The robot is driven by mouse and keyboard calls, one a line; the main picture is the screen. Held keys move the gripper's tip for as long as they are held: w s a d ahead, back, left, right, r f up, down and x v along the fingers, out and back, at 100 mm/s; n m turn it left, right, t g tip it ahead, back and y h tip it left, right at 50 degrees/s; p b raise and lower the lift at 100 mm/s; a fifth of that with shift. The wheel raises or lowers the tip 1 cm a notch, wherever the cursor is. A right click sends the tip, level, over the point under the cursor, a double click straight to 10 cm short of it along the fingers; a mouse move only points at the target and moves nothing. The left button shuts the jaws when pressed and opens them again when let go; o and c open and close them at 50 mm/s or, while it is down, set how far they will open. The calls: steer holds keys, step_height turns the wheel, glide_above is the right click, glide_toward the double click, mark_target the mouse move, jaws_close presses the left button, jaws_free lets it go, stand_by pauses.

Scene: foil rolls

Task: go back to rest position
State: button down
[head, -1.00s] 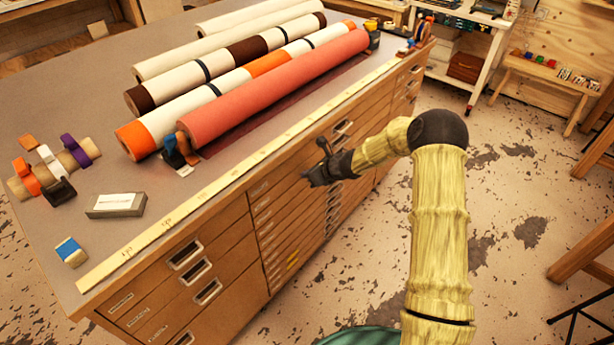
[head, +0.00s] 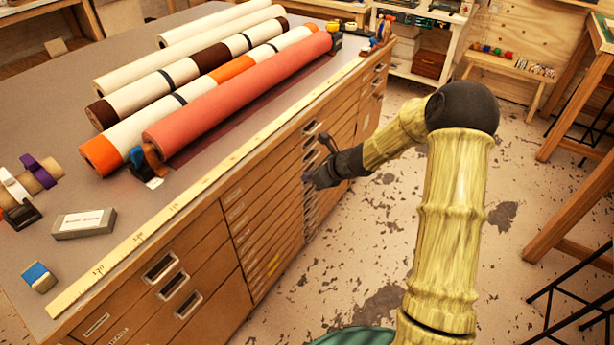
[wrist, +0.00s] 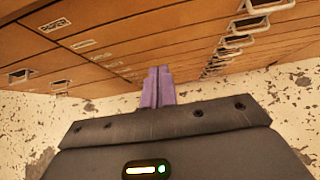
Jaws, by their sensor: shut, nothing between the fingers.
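My gripper (head: 308,180) is at the end of my bent arm, in front of the drawer fronts of the wooden cabinet (head: 215,255) in the head view. In the wrist view its purple fingers (wrist: 157,88) are together with nothing between them. The drawer fronts and handles fill the upper part of that view. I cannot tell whether the fingertips are clear of the cabinet by much, but no contact shows.
The cabinet top holds a red roll (head: 240,95), several other rolls, a grey block (head: 84,223), a blue-banded piece (head: 39,277) and a long ruler (head: 150,222). Open floor (head: 375,290) lies right of the cabinet. A wooden bench (head: 510,75) and a table stand farther right.

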steer(key=s+d+r+n+g+h+p, duration=0.1)
steer(key=s+d+r+n+h+p, duration=0.1)
steer(key=s+r+n, duration=0.4)
steer(key=s+d+r+n+g+h+p, duration=0.1)
steer(key=s+d+r+n+h+p, duration=0.2)
steer(key=s+n, duration=0.8)
steer(key=s+d+r+n+g+h+p, duration=0.1)
steer(key=s+d+r+n+h+p, duration=0.1)
steer(key=s+r+n+p, duration=0.4)
steer(key=s+d+r+n, duration=0.1)
steer(key=s+r+n, duration=0.1)
steer(key=s+r, duration=0.3)
steer(key=shift+d+n, duration=0.15)
steer(key=shift+n, duration=0.25)
